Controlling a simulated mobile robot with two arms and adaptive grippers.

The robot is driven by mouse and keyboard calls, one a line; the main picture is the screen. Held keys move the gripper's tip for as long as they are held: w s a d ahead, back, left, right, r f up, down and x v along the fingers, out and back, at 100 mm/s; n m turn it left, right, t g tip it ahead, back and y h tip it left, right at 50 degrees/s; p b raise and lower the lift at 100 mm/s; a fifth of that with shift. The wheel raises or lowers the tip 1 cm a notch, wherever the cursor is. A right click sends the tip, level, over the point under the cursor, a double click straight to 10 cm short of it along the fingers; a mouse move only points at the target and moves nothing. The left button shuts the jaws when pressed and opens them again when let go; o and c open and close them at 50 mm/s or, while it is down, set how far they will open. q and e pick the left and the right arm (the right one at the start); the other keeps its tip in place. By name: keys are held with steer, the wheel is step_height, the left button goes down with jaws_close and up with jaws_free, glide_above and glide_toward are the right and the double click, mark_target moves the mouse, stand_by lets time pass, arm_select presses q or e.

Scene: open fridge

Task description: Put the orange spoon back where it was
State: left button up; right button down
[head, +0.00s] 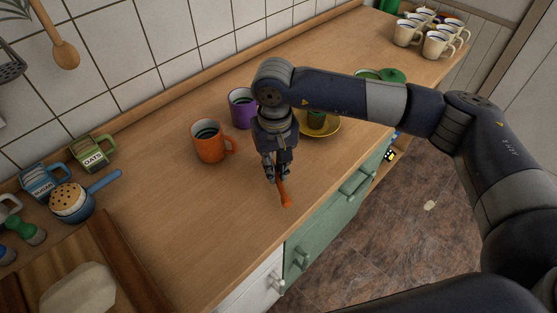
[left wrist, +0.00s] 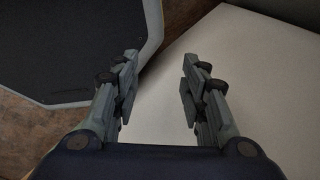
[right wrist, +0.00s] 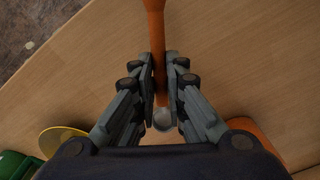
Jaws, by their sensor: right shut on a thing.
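The orange spoon (head: 284,194) is in my right gripper (head: 275,177) over the wooden counter, near the counter's front edge. Its orange handle points down and toward the front edge in the head view. In the right wrist view the spoon (right wrist: 155,45) passes between the fingers of my right gripper (right wrist: 160,85), which are shut on it, and a pale rounded end shows below them. I cannot tell whether the handle touches the counter. My left gripper (left wrist: 158,90) shows only in the left wrist view, with its fingers apart and nothing between them.
An orange mug (head: 208,143) and a purple mug (head: 241,110) stand left of my right gripper. A yellow saucer (head: 331,130) with a green cup (head: 317,121) stands behind it. Several cream mugs (head: 407,32) are at the far end. The counter in front of the orange mug is clear.

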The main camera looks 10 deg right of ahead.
steer(key=shift+w+d, duration=0.25)
steer(key=shift+w, duration=0.3)
steer(key=shift+w+d+f+p, duration=0.2)
steer(key=shift+w+d+p, duration=0.2)
steer(key=shift+w+p, duration=0.3)
step_height(320, 180, down, 3)
steer(key=shift+r, duration=0.15)
steer(key=shift+f, duration=0.2)
steer(key=shift+f, duration=0.1)
steer(key=c, duration=1.6)
jaws_free()
steer(key=shift+c, duration=0.2)
